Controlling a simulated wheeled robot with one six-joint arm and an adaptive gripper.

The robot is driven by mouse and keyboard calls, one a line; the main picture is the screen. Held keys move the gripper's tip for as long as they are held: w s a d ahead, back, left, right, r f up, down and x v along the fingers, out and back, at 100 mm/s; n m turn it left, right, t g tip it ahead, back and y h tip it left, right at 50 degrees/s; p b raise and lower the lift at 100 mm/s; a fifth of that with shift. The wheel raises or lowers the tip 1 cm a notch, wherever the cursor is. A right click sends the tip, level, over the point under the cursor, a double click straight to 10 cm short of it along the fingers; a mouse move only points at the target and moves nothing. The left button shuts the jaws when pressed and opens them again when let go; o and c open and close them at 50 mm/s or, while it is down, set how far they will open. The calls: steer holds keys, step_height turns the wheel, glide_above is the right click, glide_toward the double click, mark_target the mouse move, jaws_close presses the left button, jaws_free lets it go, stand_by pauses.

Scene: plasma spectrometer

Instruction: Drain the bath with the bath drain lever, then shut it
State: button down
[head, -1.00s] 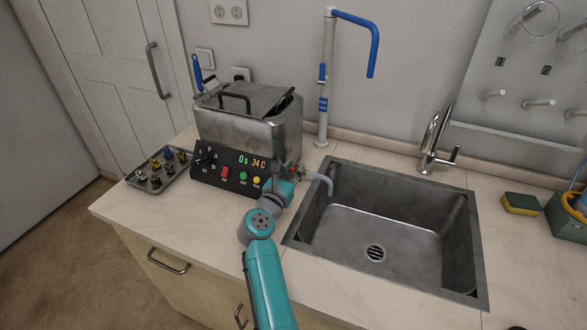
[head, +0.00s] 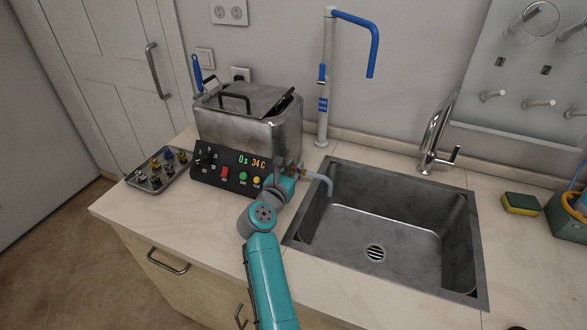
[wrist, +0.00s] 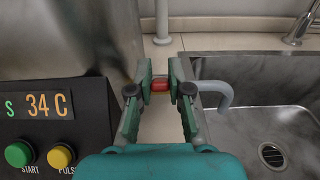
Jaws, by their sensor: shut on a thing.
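The steel bath (head: 250,133) stands on the counter left of the sink, with its lid tilted on top. Its front panel (head: 228,172) reads 0 s and 34 C. The red bath drain lever (wrist: 160,85) sits between my gripper's fingers in the wrist view. My gripper (wrist: 160,88) is shut on it. In the head view my gripper (head: 290,170) is at the bath's right front corner, and the arm hides most of the lever. A grey drain spout (head: 322,180) curves over the sink's left rim; it also shows in the wrist view (wrist: 217,88). I cannot see water running from it.
The steel sink (head: 465,240) with a floor drain is on the right, with a tap (head: 436,140) behind it. A tray (head: 160,185) of small parts lies left of the bath. A blue-topped post (head: 325,95) stands behind. A sponge (head: 520,203) lies right of the sink.

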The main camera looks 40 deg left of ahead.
steer(key=g, duration=0.1)
steer(key=w+r+g, duration=0.1)
steer(key=g+h, duration=0.1)
steer(key=shift+w+a+r+g, duration=0.2)
steer(key=shift+w+r+g, duration=0.05)
steer(key=shift+g, duration=0.05)
steer(key=shift+w+a+r+g+h, duration=0.1)
steer(key=shift+w+g+h, duration=0.3)
steer(key=shift+g, duration=0.8)
steer(key=shift+w, duration=0.15)
steer(key=c, duration=1.4)
jaws_free()
steer(key=shift+o, duration=0.2)
steer(key=v, duration=1.2)
